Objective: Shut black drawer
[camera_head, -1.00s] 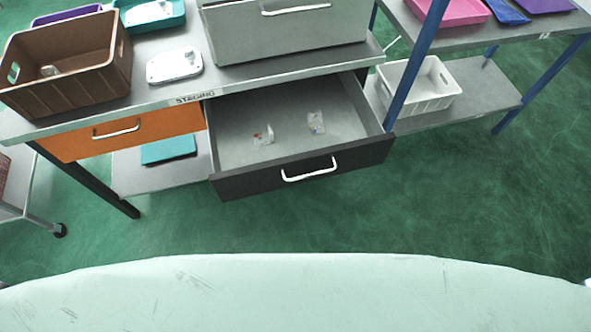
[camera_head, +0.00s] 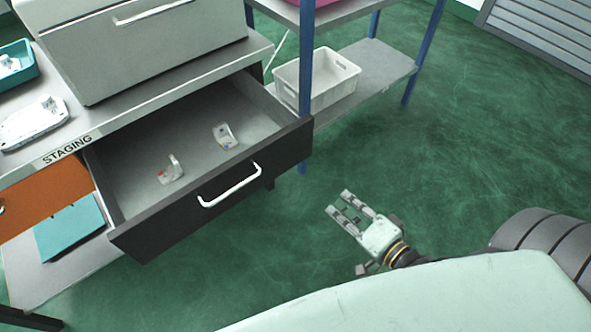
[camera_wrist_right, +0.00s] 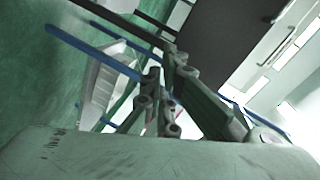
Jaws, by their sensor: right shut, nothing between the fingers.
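The black drawer (camera_head: 172,230) is pulled open under the right part of the staging bench in the head view. Its dark front has a white bar handle (camera_head: 230,186). Two small clear bags or parts, one with red (camera_head: 171,171) and one with blue (camera_head: 225,137), lie on its grey floor. My right gripper (camera_head: 338,209) is to the right of the drawer front, apart from it, over the green floor. It is shut and empty, pointing up-left. In the right wrist view its fingers fill the middle. My left gripper is not in view.
A closed orange drawer (camera_head: 45,195) is left of the black one. A grey box (camera_head: 150,45) and a white casting (camera_head: 33,122) stand on the bench top. A blue-posted rack (camera_head: 306,80) with a white crate (camera_head: 333,86) is close behind right. Open green floor lies in front.

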